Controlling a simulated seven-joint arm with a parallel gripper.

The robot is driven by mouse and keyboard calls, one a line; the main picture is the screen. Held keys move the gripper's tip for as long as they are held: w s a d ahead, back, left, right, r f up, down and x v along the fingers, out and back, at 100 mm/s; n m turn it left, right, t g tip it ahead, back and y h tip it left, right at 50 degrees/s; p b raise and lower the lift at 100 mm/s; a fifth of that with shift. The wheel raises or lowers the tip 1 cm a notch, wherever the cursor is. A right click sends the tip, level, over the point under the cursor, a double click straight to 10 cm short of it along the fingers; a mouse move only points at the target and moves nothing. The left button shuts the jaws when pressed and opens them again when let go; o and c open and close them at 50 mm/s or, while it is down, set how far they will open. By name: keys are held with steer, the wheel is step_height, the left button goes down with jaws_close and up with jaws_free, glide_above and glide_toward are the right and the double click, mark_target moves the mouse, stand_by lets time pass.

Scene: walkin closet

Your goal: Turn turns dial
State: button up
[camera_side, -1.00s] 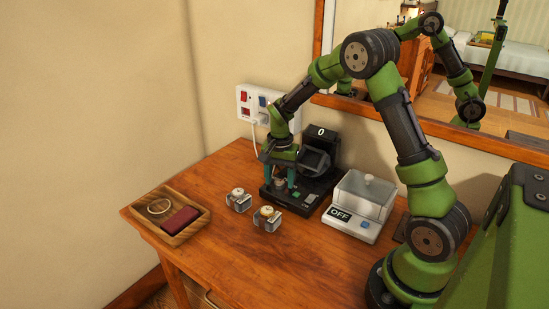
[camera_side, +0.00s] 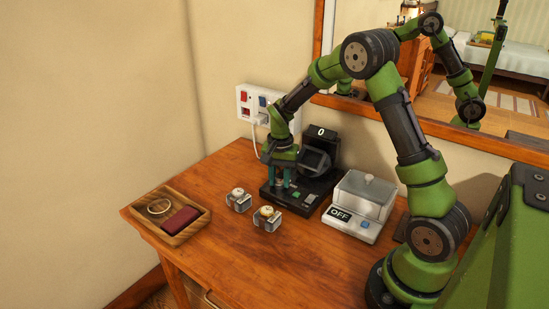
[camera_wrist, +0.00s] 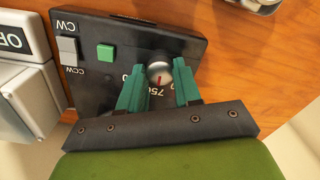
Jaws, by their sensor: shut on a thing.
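In the side view my gripper (camera_side: 280,183) points down at the left front of the device, and the dial is hidden there. The device's display (camera_side: 321,132) reads 0. A green button (camera_wrist: 105,52) and a grey CW/CCW switch (camera_wrist: 68,50) are on the same panel.
A scale (camera_side: 340,215) reading OFF, with a clear cover, stands right of the device. Two watches (camera_side: 238,200) (camera_side: 267,218) on small stands are in front. A wooden tray (camera_side: 142,213) is at the left. A wall socket panel (camera_side: 243,103) is behind.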

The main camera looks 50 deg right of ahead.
mark_target(280, 182)
steer(key=n, duration=0.4)
steer(key=shift+n, duration=2.1)
steer(key=o, duration=1)
steer(key=shift+o, duration=0.2)
step_height(280, 182, up, 17)
